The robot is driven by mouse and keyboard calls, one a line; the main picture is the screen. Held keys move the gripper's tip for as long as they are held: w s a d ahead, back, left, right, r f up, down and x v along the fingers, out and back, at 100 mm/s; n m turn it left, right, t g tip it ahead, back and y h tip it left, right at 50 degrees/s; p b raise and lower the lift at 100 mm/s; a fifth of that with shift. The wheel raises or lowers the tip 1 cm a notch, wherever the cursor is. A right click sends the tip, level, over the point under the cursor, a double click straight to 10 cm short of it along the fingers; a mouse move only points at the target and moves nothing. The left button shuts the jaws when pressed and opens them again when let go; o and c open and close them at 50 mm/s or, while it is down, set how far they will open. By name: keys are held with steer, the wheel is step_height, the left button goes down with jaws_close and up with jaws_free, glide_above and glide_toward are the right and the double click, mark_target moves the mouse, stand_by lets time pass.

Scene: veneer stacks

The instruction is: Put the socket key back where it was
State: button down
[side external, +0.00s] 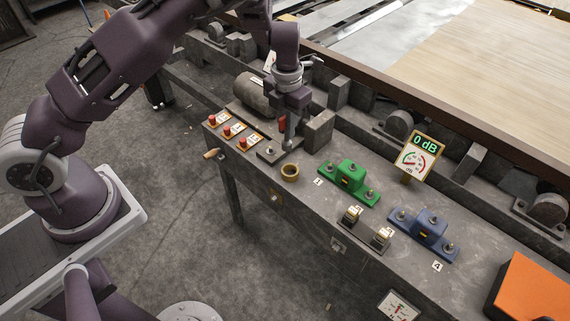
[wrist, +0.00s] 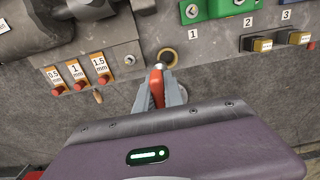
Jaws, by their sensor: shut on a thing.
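My gripper (side external: 288,143) is shut on the socket key, over the left part of the grey bench. In the wrist view the socket key (wrist: 157,80) shows as a red-orange piece with a pale metal end between the fingertips (wrist: 160,88). In the side view a bit of its red (side external: 282,125) shows beside the fingers; most of it is hidden. A brass ring-shaped holder (side external: 290,172) stands on the bench just in front of the gripper; it also shows in the wrist view (wrist: 167,57), just beyond the fingertips. I cannot tell how high the key is.
A small plate with a stud (side external: 270,151) is left of the ring. Red knobs (side external: 227,130) with mm labels line the left edge. A grey block (side external: 318,129) stands close right of the gripper. A green mount (side external: 349,180), blue mount (side external: 428,230) and 0 dB display (side external: 420,157) are farther right.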

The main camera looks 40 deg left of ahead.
steer(key=f, duration=0.3)
steer(key=d+f, duration=0.1)
steer(key=f, duration=0.6)
steer(key=shift+s+d, duration=0.25)
steer(key=shift+d, duration=0.15)
steer(key=shift+f, duration=0.15)
steer(key=c, duration=1.5)
jaws_free()
steer(key=shift+o, duration=0.2)
step_height(320, 180, up, 13)
steer(key=shift+f, duration=0.2)
